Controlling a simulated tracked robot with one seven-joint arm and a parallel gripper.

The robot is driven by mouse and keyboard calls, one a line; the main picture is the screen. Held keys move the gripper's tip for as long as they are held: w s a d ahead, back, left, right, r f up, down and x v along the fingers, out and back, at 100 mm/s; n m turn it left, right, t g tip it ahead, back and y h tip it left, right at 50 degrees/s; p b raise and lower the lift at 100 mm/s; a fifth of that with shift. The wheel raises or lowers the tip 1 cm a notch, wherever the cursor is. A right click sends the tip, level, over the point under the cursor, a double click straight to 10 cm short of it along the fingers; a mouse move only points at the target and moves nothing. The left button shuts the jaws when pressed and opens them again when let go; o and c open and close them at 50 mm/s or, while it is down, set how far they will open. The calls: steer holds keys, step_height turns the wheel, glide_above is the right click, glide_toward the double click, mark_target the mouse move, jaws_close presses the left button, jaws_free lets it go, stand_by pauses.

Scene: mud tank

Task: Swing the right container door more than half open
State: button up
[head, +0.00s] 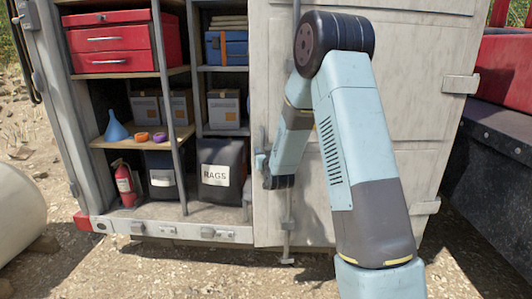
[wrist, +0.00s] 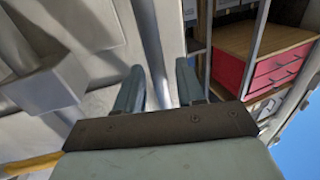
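The right container door (head: 420,110) is a pale, dirty panel on the right half of the container in the head view. It looks shut or nearly shut, with its free edge at the middle of the opening. A vertical locking rod (head: 288,222) runs down it near that edge. My gripper (head: 261,161) is at the door's free edge, partly hidden by my arm. In the wrist view, the two fingers of my gripper (wrist: 157,88) stand apart, with a pale upright bar (wrist: 150,45) between or just beyond them. Contact cannot be told.
The open left half shows shelves with a red drawer chest (head: 108,45), a blue funnel (head: 115,127), a rags bin (head: 220,168) and a fire extinguisher (head: 124,183). A dark trailer side (head: 495,145) stands close on the right. A white tank (head: 18,215) lies at left. Gravel ground (head: 180,270) in front is clear.

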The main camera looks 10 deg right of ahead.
steer(key=shift+w, duration=0.1)
steer(key=shift+c, duration=0.3)
jaws_close()
